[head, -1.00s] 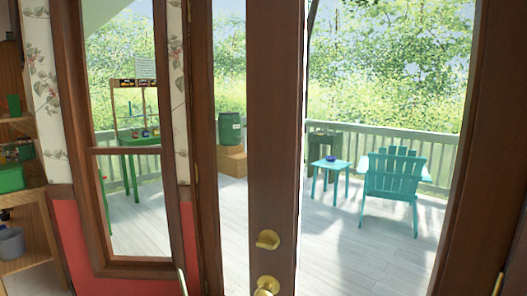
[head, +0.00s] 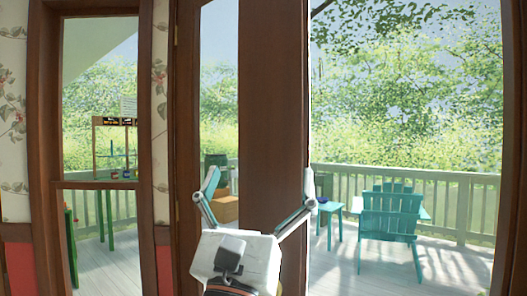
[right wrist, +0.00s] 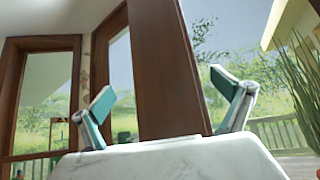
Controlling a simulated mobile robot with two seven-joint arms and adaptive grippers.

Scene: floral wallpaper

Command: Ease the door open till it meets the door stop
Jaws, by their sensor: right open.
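The door is a brown wooden frame with glass, standing ajar; its broad free-edge stile (head: 273,120) is in the middle of the head view. It also shows in the right wrist view (right wrist: 160,70). My right gripper (head: 258,182) is open in front of the stile, with one finger appearing on each side of it. I cannot tell whether they touch the door. My gripper's body hides most of the knob area. In the right wrist view the open fingers (right wrist: 172,95) also appear either side of the stile. I see no door stop. My left gripper is not in view.
A window (head: 100,120) and floral wallpaper (head: 14,110) are left of the doorway. Outside is a deck with a railing (head: 455,200), a teal chair (head: 390,220) and a small teal table (head: 330,215). The doorway right of the door's edge is open.

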